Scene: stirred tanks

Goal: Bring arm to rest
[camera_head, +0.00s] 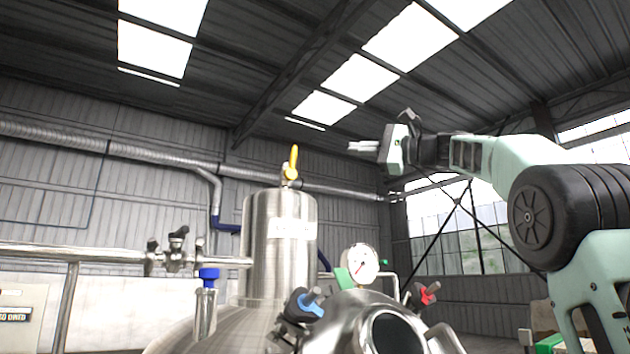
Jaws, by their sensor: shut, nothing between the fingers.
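My arm comes in from the right edge and reaches left, raised in the air. My gripper (352,147) is at its end, pointing left, with the fingers together and nothing held. It is above and to the right of the tall steel cylinder (279,262), apart from it in the picture. The cylinder has a yellow-handled valve (292,163) on top.
A pressure gauge (360,264), a blue knob (308,305) and a red knob (427,293) sit around the steel tank top. A horizontal pipe (80,252) with a valve runs at left. The space around my gripper looks clear.

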